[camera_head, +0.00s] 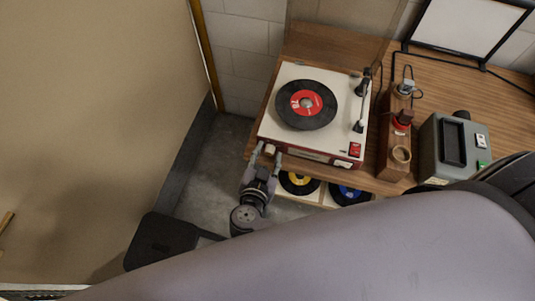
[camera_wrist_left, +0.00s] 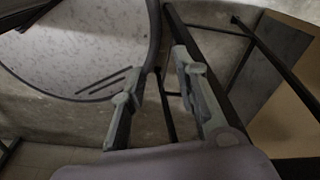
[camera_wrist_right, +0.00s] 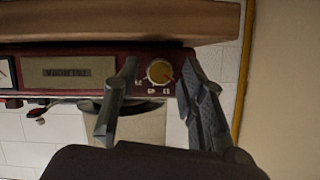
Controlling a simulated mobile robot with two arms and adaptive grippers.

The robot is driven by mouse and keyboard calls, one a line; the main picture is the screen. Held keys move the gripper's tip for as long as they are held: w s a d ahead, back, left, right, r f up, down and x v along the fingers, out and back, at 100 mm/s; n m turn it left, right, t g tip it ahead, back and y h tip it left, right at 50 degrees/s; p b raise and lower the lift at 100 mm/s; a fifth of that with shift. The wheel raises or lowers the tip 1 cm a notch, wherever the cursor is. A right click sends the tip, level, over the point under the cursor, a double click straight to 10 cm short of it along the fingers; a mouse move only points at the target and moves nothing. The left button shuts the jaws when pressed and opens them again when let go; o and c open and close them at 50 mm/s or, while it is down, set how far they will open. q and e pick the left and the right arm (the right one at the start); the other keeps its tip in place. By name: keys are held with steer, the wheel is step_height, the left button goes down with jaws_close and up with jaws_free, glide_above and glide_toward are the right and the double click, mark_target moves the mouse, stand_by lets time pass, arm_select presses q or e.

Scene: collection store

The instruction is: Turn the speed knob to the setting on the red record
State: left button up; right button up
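The record player (camera_head: 330,75) stands on a wooden table, with a black record with a red label (camera_head: 306,103) on it. White print on the label is too small to read surely. The speed knob (camera_wrist_right: 159,71) is round and brass-coloured on the dark red front panel, with small white marks around it. It also shows as a small pale knob in the head view (camera_head: 270,149). My right gripper (camera_wrist_right: 157,68) is open, one finger on each side of the knob; contact cannot be told. My left gripper (camera_wrist_left: 157,72) is open and empty, away from the player.
Records with yellow (camera_head: 299,182) and blue (camera_head: 347,192) labels stand below the tabletop. A wooden block with fittings (camera_head: 394,135) and a grey device (camera_head: 450,148) stand right of the player. A tan panel (camera_head: 95,110) fills the left. My arm covers the lower foreground.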

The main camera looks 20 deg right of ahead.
arm_select(q)
steer(key=shift+w, duration=0.3)
arm_select(e)
jaws_close()
